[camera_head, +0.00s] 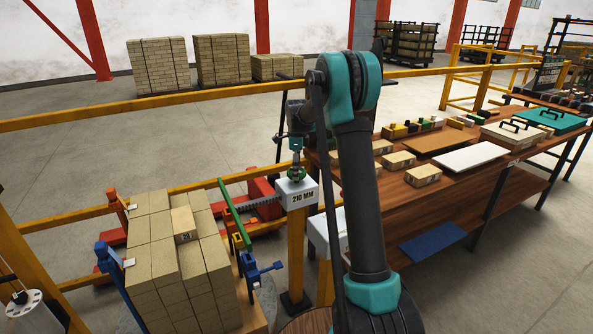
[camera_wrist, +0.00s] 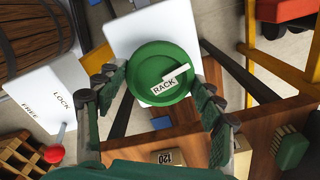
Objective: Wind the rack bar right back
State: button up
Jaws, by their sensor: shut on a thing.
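The green round knob (camera_wrist: 150,54) marked RACK is in the middle of the wrist view, over a white housing. My gripper (camera_wrist: 156,86) has a finger on each side of the knob and is shut on it. In the head view my gripper (camera_head: 296,145) points down at the top of the white box (camera_head: 297,194) marked 210 MM. The rack bar's far end is partly hidden.
A white plate (camera_wrist: 28,92) marked LOCK and FREE has a red-balled lever (camera_wrist: 53,154); which mark it points to is unclear. The brick stack (camera_head: 165,260) stands left of the box. A workbench (camera_head: 400,187) with bricks and cases is at the right. Yellow rails (camera_head: 160,107) cross behind.

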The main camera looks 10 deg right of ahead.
jog(key=n, duration=1.9)
jog(key=shift+n, duration=0.3)
jog(key=n, duration=1.2)
jog(key=shift+n, duration=0.4)
jog(key=n, duration=1.2)
jog(key=shift+n, duration=0.3)
jog(key=n, duration=0.5)
jog(key=shift+n, duration=0.4)
